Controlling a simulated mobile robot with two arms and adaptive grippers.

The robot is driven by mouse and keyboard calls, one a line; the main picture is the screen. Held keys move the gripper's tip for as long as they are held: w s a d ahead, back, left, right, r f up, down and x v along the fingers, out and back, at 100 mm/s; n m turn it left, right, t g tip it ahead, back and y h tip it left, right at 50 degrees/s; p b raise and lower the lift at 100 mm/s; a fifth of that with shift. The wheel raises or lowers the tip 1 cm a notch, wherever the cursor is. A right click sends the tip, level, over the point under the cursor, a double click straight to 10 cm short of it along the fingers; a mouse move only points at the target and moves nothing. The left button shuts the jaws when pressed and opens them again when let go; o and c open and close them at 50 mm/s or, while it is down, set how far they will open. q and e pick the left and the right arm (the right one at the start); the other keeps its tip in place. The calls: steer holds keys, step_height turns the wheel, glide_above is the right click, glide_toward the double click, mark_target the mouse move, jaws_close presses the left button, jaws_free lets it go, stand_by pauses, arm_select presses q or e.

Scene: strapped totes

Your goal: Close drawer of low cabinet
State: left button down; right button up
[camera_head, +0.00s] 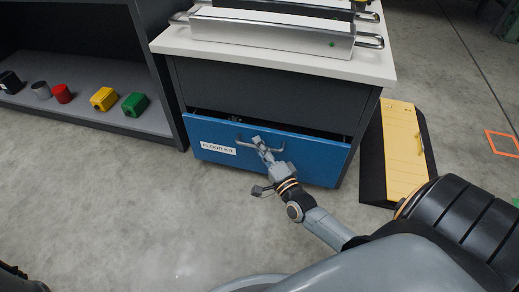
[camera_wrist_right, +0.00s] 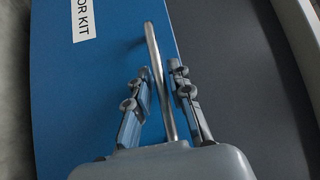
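The low cabinet (camera_head: 270,95) has a dark grey body and a white top. Its blue drawer (camera_head: 315,163), labelled FLOOR KIT, stands slightly open, with a dark gap along its top edge. The drawer also shows in the right wrist view (camera_wrist_right: 70,90). My right gripper (camera_head: 258,143) is at the drawer's metal handle (camera_wrist_right: 154,60). In the right wrist view its two fingers (camera_wrist_right: 160,88) stand apart on either side of the handle bar, with a small gap visible on each side. My left gripper is not in view.
Long metal cases (camera_head: 270,35) with side handles lie on the cabinet top. An open shelf (camera_head: 90,107) at left holds several small coloured items. A black and yellow board (camera_head: 402,150) lies on the floor at right. The floor in front is clear.

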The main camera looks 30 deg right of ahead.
steer(key=shift+w, duration=0.15)
steer(key=shift+c, duration=0.2)
jaws_close()
steer(key=shift+w, duration=0.1)
